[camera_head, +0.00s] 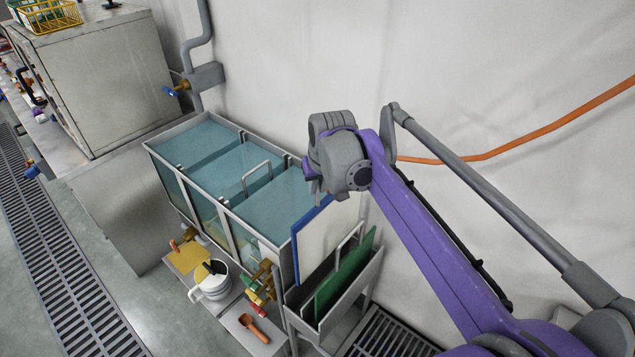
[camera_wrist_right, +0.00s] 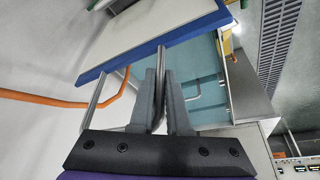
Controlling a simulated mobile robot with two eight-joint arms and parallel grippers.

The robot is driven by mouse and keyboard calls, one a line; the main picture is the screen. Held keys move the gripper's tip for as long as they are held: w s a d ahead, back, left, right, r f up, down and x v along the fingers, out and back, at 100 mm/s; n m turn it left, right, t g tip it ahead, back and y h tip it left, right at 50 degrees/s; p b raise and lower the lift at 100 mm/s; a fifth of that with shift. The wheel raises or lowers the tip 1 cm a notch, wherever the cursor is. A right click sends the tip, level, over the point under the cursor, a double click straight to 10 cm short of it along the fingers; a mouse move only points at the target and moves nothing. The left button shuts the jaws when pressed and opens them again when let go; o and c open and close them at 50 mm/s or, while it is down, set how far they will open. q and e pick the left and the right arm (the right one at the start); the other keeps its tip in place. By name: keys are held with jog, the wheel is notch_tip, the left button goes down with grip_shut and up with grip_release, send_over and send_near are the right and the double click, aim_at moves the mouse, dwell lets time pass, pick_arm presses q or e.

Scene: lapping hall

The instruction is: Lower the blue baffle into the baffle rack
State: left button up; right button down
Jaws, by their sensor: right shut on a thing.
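The blue baffle (camera_head: 325,232), a pale panel with a blue edge, hangs upright below my right gripper (camera_head: 318,186). In the right wrist view, the fingers of the gripper (camera_wrist_right: 161,85) are shut on the bent metal handle of the baffle (camera_wrist_right: 145,48). The grey baffle rack (camera_head: 337,322) stands at the end of the tank. A green baffle (camera_head: 343,275) with a metal handle stands in it. The blue baffle's lower edge is close to the rack's tank-side rim; I cannot tell whether it is inside. My left gripper is not in view.
The tank (camera_head: 222,205) holds blue-green liquid and borders the rack on the left. Brass valves (camera_head: 262,278), a white pot (camera_head: 210,284) and an orange scoop (camera_head: 252,327) are in front. A wall with an orange hose (camera_head: 520,138) is behind.

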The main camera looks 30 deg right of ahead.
jog(key=b, duration=0.5)
send_over(318, 243)
jog(key=shift+w+d+f, duration=0.1)
jog(key=shift+w+f, duration=0.05)
jog(key=shift+f, duration=2.35)
jog(key=shift+w+d+f, duration=0.1)
jog(key=shift+w+f, duration=0.05)
jog(key=shift+f, duration=2.3)
jog(key=shift+f+b, duration=3.25)
jog(key=shift+f, duration=2.5)
jog(key=shift+a+f+b, duration=0.1)
jog(key=shift+f+b, duration=0.2)
jog(key=shift+f, duration=0.35)
jog(key=c, duration=0.8)
grip_release()
jog(key=p+v, duration=0.2)
jog(key=v, duration=0.9)
